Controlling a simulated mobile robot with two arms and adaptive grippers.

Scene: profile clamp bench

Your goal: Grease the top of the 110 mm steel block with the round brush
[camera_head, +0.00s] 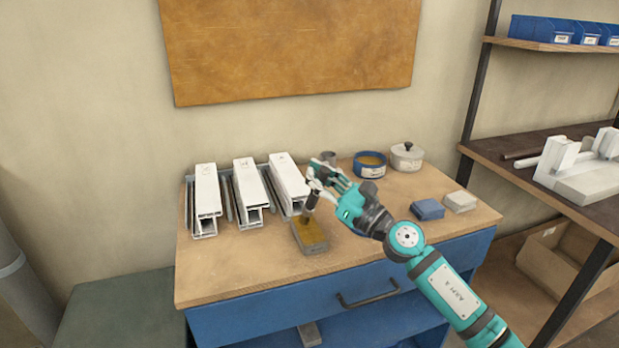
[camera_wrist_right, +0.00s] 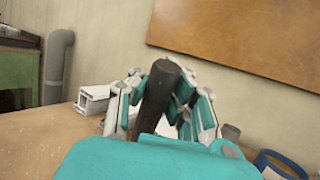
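A grey steel block (camera_head: 318,250) lies near the front of the bench top, and its upper face looks coated in yellow-brown grease. I cannot read its length. My right gripper (camera_head: 318,186) is shut on the round brush (camera_head: 311,201), above the far end of the block. The brush points down, slightly tilted; whether its bristles touch the block I cannot tell. In the right wrist view the brush's dark handle (camera_wrist_right: 160,92) stands between the fingers. A blue tin (camera_head: 371,169) with yellow-brown grease stands behind the gripper. My left gripper is out of view.
Three white profiles (camera_head: 250,190) sit in holders left of the block. A small grey cup (camera_head: 328,157) and a lidded grey pot (camera_head: 407,157) stand at the back. A blue pad (camera_head: 427,209) and a pale block (camera_head: 460,201) lie right. The front left bench top is clear.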

